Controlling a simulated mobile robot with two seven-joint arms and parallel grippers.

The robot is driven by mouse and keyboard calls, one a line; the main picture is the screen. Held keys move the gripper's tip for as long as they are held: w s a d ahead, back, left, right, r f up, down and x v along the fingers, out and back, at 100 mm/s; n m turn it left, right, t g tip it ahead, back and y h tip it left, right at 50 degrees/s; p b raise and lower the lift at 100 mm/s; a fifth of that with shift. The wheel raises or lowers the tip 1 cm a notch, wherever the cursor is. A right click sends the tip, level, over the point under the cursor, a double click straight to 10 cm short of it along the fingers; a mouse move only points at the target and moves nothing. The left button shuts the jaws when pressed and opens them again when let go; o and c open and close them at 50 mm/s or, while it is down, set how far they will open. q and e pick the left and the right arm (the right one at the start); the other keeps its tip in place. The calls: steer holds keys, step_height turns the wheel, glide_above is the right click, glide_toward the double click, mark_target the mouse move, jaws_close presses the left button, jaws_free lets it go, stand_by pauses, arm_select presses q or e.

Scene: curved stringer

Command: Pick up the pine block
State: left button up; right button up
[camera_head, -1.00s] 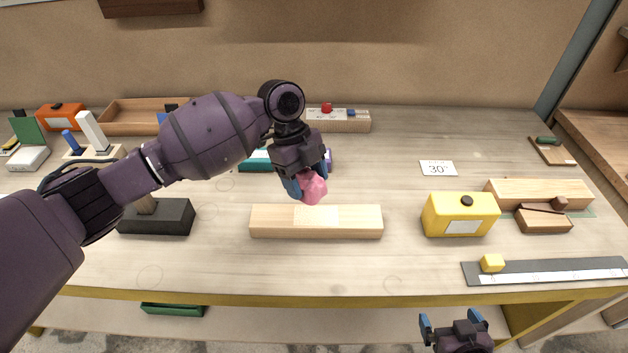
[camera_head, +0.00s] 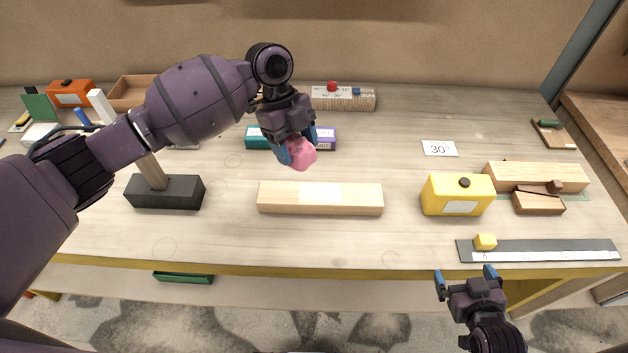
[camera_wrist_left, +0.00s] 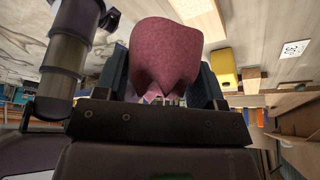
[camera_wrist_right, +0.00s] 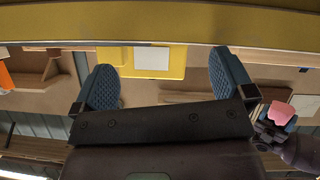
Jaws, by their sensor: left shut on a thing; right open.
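A long pale pine block (camera_head: 320,199) with a lighter patch on top lies flat near the middle of the bench. Part of a pale block (camera_wrist_left: 195,10) shows at the top of the left wrist view. My left gripper (camera_head: 297,147) is shut on a soft pink thing (camera_head: 300,154), above and behind the pine block and apart from it. The pink thing fills the middle of the left wrist view (camera_wrist_left: 167,50). My right gripper (camera_head: 466,275) is open and empty, in front of the bench's front edge, to the right of the pine block.
A yellow box (camera_head: 457,195) stands right of the pine block, and a black-based tool (camera_head: 165,191) left of it. A second pale wooden block (camera_head: 535,177) lies behind a brown piece (camera_head: 538,204). Bench space around the pine block is clear.

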steer(key=w+d+r+n+t+y, duration=0.1)
steer(key=w+d+r+n+t, duration=0.15)
steer(key=w+r, duration=0.45)
steer(key=w+d+r+n+t, duration=0.1)
steer(key=w+r+n, duration=0.2)
steer(key=w+r, duration=0.4)
steer(key=n+g+y, duration=0.6)
steer(key=n+g, duration=0.3)
steer(key=g, duration=0.4)
glide_toward(358, 194)
steer(key=w, duration=0.2)
steer(key=w+r, duration=0.1)
steer(key=shift+w+a+r+m, duration=0.1)
steer(key=shift+a+r+m, duration=0.05)
steer(key=shift+a+m, duration=0.1)
steer(key=shift+a+r+n+g+h, duration=0.2)
steer(key=shift+a+n+g+h, duration=0.15)
steer(key=shift+n+g+h, duration=0.45)
steer(key=shift+s+n+g, duration=0.3)
steer(key=shift+g, duration=0.45)
steer(key=x, duration=1.1)
steer(key=shift+f, duration=0.35)
steer(key=shift+c, duration=0.3)
